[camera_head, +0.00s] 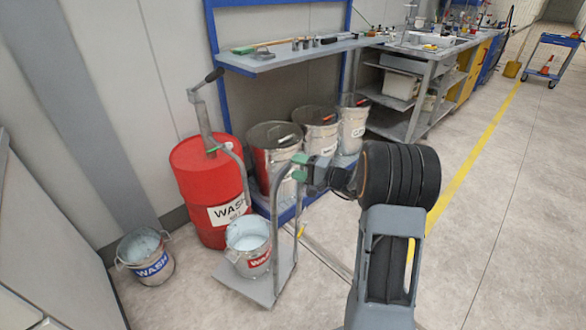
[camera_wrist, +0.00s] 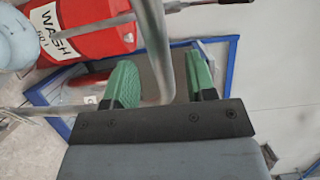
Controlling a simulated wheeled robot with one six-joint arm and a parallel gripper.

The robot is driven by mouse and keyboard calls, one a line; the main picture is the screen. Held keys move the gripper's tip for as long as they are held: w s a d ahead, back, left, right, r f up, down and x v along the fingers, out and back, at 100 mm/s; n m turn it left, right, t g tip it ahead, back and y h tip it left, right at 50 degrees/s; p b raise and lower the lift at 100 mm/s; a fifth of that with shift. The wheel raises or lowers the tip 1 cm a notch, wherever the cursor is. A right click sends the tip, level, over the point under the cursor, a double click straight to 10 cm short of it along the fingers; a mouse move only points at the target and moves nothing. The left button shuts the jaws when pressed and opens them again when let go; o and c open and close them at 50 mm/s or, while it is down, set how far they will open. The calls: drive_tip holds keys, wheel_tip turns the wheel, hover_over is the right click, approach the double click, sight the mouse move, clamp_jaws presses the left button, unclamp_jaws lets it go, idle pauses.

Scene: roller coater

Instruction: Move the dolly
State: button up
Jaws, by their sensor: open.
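The dolly is a grey flat platform (camera_head: 236,288) on the floor with an upright tube handle (camera_head: 274,235). A metal bucket of pale liquid with a red label (camera_head: 256,262) stands on the platform. My gripper (camera_head: 299,167) is at the top of the handle, with its green fingers apart. In the wrist view my gripper (camera_wrist: 165,75) is open, and the bent handle tube (camera_wrist: 157,50) passes between the fingers, closer to the left one. I cannot tell whether a finger touches the tube. My arm's dark joint hides the floor behind it.
A red WASH drum (camera_head: 205,185) with a hand pump stands left of the dolly. Another bucket (camera_head: 146,262) is on the floor at left. The floor at right (camera_head: 510,200) is clear.

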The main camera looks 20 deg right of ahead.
sight(293, 165)
drive_tip(key=shift+b+x, duration=0.4)
drive_tip(key=shift+x, duration=1.25)
clamp_jaws()
